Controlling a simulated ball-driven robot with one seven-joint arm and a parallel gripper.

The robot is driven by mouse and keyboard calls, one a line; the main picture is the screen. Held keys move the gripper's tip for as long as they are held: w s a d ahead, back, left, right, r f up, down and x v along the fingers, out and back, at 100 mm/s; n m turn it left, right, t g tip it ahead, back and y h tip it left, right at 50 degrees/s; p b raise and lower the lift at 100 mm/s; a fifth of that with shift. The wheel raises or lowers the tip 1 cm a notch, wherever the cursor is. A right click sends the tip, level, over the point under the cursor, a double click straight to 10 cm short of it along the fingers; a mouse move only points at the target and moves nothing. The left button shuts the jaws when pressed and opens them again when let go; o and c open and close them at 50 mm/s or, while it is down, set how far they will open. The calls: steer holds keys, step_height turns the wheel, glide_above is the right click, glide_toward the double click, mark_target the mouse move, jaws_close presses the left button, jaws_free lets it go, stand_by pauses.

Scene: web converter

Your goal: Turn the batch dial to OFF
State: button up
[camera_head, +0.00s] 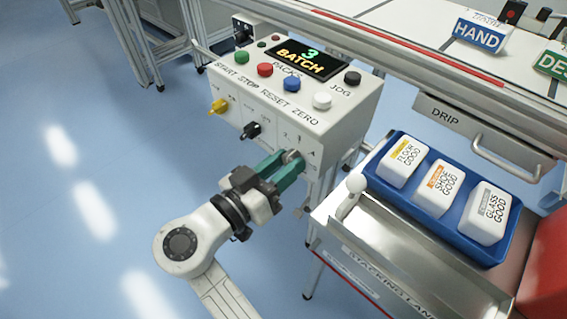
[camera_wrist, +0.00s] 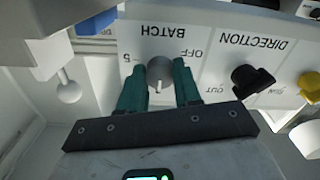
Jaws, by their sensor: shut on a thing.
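The batch dial (camera_wrist: 159,72) is a round grey knob on the white panel face, with a light pointer mark toward the bottom of the wrist view. Upside-down BATCH, OFF and 5 labels are printed around it, with OFF to its right in that view. My gripper (camera_wrist: 159,80) has its two green fingers on either side of the dial, shut on it. In the head view, the dial (camera_head: 291,156) shows between the fingers of my gripper (camera_head: 288,162) at the right end of the panel front.
A black direction knob (camera_head: 251,131) and a yellow knob (camera_head: 217,106) sit left of the dial on the panel front. Several coloured buttons are on top. A ball-topped lever (camera_head: 351,191) and a blue tray (camera_head: 441,236) with white blocks are to the right.

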steer(key=shift+c, duration=0.7)
steer(key=shift+n+p, duration=0.3)
steer(key=n+p, duration=0.2)
steer(key=n, duration=0.1)
steer(key=shift+r+n+p, duration=0.2)
steer(key=shift+n+p, duration=0.1)
steer(key=shift+p, duration=0.05)
steer(key=n+p, duration=0.4)
steer(key=n, duration=0.1)
steer(key=n+p, duration=0.5)
steer(key=n, duration=0.1)
steer(key=shift+n+p, duration=0.35)
steer(key=shift+n, duration=0.05)
steer(key=shift+f+n+p, duration=0.1)
steer(key=shift+n+p, duration=1.35)
steer(key=shift+n, duration=0.45)
steer(key=shift+f, duration=0.1)
